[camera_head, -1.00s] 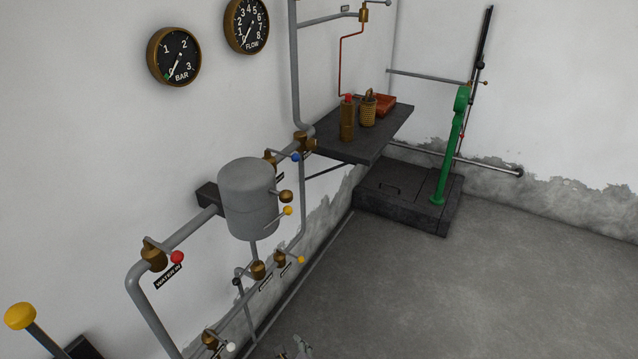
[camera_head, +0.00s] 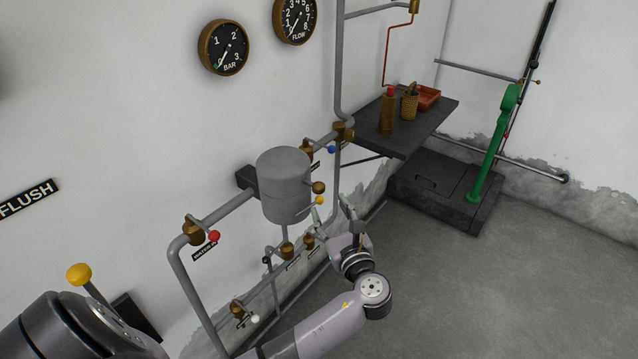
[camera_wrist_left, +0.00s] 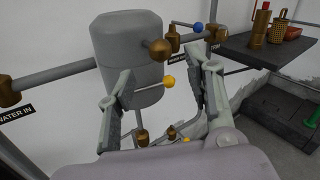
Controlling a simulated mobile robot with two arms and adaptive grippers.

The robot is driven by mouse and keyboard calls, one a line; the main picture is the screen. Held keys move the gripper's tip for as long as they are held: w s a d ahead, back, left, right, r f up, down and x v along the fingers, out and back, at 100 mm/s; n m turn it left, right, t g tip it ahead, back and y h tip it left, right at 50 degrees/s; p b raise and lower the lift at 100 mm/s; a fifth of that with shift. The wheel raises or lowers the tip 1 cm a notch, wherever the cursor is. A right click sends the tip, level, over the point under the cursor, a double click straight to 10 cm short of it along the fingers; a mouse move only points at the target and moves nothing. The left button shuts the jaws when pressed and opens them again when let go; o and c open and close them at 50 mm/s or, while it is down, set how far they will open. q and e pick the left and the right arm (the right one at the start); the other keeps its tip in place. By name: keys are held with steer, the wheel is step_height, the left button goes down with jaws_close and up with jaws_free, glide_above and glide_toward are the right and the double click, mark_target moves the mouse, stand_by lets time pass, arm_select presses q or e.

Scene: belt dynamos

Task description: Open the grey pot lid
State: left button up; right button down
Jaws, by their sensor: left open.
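The grey pot (camera_head: 286,204) is a cylinder on the wall pipework, with its rounded grey lid (camera_head: 283,165) on top. A brass knob (camera_head: 318,187) sticks out on the right, with a yellow-tipped lever (camera_head: 319,201) just below it. My left gripper (camera_head: 332,208) is open and empty, a little to the right of the pot. In the left wrist view, the open fingers (camera_wrist_left: 164,76) frame the lower pot, the brass knob (camera_wrist_left: 160,49) and the yellow tip (camera_wrist_left: 168,81). I see no contact. My right gripper is not in view.
A red-knobbed valve (camera_head: 213,236) sits left of the pot and a blue-knobbed valve (camera_head: 331,149) behind it. A dark shelf (camera_head: 425,130) holds a bottle and a woven-looking brass can. The floor at right is clear.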

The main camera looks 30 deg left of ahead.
mark_target(320, 190)
arm_select(q)
steer(key=p+x, duration=0.1)
steer(key=x, duration=0.8)
steer(key=shift+w+a, duration=0.15)
steer(key=shift+a, duration=0.05)
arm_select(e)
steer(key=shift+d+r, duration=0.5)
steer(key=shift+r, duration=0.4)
arm_select(q)
steer(key=shift+c, duration=0.2)
steer(key=c, duration=0.5)
steer(key=shift+r, duration=0.15)
jaws_close()
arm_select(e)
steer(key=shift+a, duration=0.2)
